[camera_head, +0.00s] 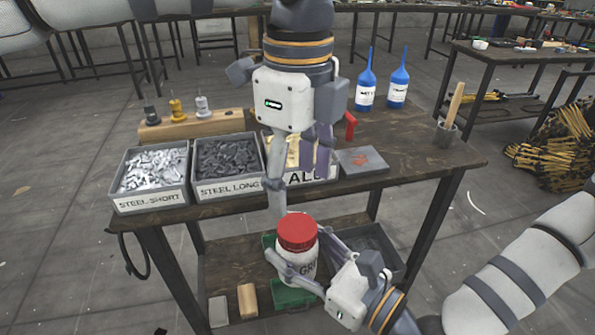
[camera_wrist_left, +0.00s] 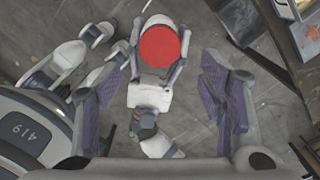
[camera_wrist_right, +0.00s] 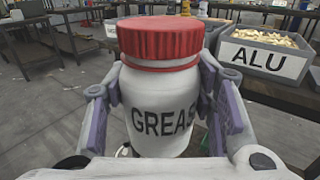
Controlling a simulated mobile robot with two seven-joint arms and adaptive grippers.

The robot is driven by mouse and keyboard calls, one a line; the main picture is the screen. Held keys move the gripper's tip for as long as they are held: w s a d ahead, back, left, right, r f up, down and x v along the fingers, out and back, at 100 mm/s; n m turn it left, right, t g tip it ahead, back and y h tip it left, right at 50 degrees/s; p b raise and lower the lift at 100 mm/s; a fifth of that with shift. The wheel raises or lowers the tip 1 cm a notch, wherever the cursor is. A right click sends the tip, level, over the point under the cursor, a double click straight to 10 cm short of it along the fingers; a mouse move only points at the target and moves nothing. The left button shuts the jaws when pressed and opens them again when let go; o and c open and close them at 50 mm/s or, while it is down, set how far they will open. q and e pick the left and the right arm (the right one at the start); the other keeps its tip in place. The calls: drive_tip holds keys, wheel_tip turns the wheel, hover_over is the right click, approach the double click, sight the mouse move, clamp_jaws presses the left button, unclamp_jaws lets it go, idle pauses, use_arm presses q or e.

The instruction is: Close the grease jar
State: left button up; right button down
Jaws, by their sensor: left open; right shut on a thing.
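The grease jar (camera_head: 298,262) is white with dark lettering and stands upright in my right gripper (camera_head: 300,275), in front of the workbench. In the right wrist view the jar (camera_wrist_right: 160,108) shows between both fingers, with the word GREAS visible. The red lid (camera_head: 297,231) sits on top of the jar; a thin red band shows below it in the right wrist view (camera_wrist_right: 160,40). I cannot tell how tight it is. My left gripper (camera_head: 298,185) is open and empty above the jar. In the left wrist view the lid (camera_wrist_left: 160,46) appears beyond the open fingers (camera_wrist_left: 165,100).
Two blue-topped bottles (camera_head: 366,88) and a cup with a brush (camera_head: 446,131) stand farther back. A lower shelf (camera_head: 225,265) is under the bench.

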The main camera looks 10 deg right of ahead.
sight(297, 226)
use_arm(q)
wheel_tip(297, 226, down, 8)
drive_tip(key=shift+r, duration=0.1)
idle(0.4)
